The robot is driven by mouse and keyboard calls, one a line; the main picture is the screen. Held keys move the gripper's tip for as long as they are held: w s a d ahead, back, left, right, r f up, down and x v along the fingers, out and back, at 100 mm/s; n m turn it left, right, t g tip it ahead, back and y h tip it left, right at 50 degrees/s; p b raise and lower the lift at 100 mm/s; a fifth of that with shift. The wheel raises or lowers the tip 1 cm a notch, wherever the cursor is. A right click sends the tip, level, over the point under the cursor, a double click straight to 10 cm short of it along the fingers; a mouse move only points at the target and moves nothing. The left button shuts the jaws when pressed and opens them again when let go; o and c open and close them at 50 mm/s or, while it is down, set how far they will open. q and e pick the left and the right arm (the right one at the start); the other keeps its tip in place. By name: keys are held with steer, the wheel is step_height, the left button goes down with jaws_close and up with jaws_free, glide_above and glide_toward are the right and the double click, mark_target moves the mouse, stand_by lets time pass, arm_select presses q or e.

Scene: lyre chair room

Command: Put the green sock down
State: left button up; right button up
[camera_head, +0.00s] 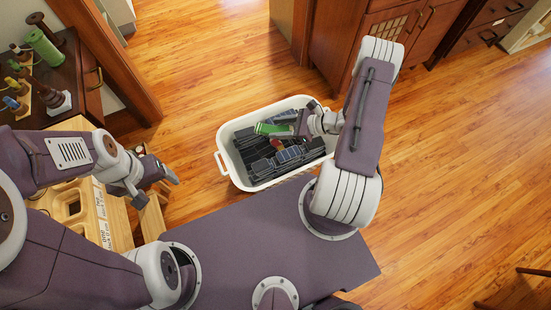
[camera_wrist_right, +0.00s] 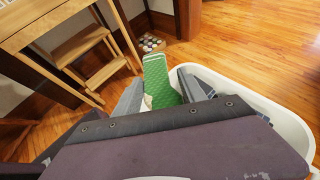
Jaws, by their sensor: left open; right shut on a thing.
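A green sock (camera_head: 272,129) is at my right gripper (camera_head: 291,128), over the white basket (camera_head: 232,178). In the right wrist view the green sock (camera_wrist_right: 160,82) is held between the two grey fingers and sticks out beyond them, with a pale part near the fingers. The basket holds several dark, folded-looking items (camera_head: 262,168). Whether the sock touches them I cannot tell. My left gripper (camera_head: 160,188) is open and empty, to the left of the basket by the light wooden stand.
The light wooden stand (camera_head: 98,212) with openings is at the left. A dark desk (camera_head: 88,75) with several bottles and spools is at the upper left. Brown cabinets (camera_head: 340,30) stand beyond the basket. The wooden floor (camera_head: 450,170) to the right is clear.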

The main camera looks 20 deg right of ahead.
steer(key=w+d+f+b, duration=0.2)
steer(key=w+f+b, duration=0.1)
steer(key=f+b, duration=1)
steer(key=w+d+f+b, duration=0.1)
steer(key=w+f+b, duration=0.3)
steer(key=f+b, duration=0.95)
steer(key=b, duration=0.2)
glide_above(256, 160)
steer(key=shift+m, duration=0.3)
steer(key=f, duration=1.1)
steer(key=shift+s+f, duration=0.15)
steer(key=shift+s, duration=0.1)
steer(key=shift+w, duration=0.1)
step_height(256, 160, down, 4)
steer(key=b, duration=0.3)
steer(key=shift+f, duration=0.15)
steer(key=shift+r, duration=0.2)
steer(key=o, duration=1.4)
steer(key=shift+c, duration=0.2)
